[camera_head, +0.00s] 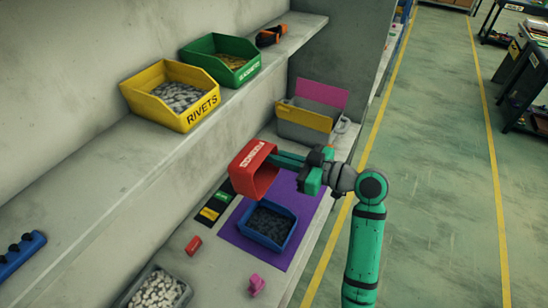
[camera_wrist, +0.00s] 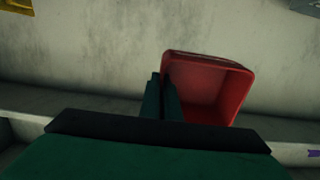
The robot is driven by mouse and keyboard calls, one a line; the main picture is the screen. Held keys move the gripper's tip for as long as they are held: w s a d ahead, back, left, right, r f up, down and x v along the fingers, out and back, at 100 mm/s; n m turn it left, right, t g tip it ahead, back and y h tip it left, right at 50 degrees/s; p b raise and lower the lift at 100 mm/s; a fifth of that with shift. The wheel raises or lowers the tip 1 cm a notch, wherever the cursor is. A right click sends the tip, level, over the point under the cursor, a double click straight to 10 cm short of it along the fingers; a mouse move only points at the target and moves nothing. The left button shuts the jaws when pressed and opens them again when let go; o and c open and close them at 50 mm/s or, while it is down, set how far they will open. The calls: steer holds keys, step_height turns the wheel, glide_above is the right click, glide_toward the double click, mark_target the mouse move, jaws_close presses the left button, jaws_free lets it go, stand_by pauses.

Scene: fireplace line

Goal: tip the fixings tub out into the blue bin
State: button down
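The red fixings tub (camera_head: 245,165) is held up above the bench, tipped on its side with its mouth towards the lower right. My gripper (camera_head: 284,160) is shut on its wall. The wrist view shows the fingers (camera_wrist: 163,98) on the left side of the tub (camera_wrist: 235,95); the inside that shows looks empty. The blue bin (camera_head: 261,240) sits upright on a purple mat (camera_head: 284,193), below and a little right of the tub. Dark grey small pieces lie in the bin. No pieces show in the air.
A yellow rivets bin (camera_head: 198,115) and a green bin (camera_head: 243,75) stand on the shelf above. A grey container (camera_head: 303,126) is behind my gripper. A red block (camera_head: 193,245), a pink item (camera_head: 256,285) and a tray of pale pieces (camera_head: 135,300) lie nearer.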

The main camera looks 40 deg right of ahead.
mark_target(270, 142)
steer(key=g, duration=0.1)
steer(key=r+g+h, duration=0.1)
steer(key=w+g, duration=0.1)
steer(key=shift+a+r+g, duration=0.2)
steer(key=shift+a+g, duration=0.1)
steer(key=shift+g, duration=0.1)
steer(key=g, duration=0.1)
steer(key=g+h, duration=0.1)
steer(key=g, duration=0.1)
steer(key=r+g+h, duration=0.1)
steer(key=shift+w+a+g, duration=0.1)
steer(key=shift+w+g, duration=0.25)
steer(key=shift+g, duration=0.05)
steer(key=shift+g+h, duration=0.6)
steer(key=shift+g, duration=0.4)
steer(key=shift+s+g+h, duration=0.1)
steer(key=shift+g+h, duration=0.3)
steer(key=shift+g, duration=0.5)
steer(key=shift+s+f+g, duration=0.1)
steer(key=shift+g, duration=0.4)
steer(key=shift+s+f+g+h, duration=0.1)
steer(key=shift+f+g+h, duration=0.2)
steer(key=shift+g+h, duration=0.45)
steer(key=shift+g, duration=0.25)
steer(key=shift+s+d, duration=0.1)
steer(key=shift+d, duration=0.1)
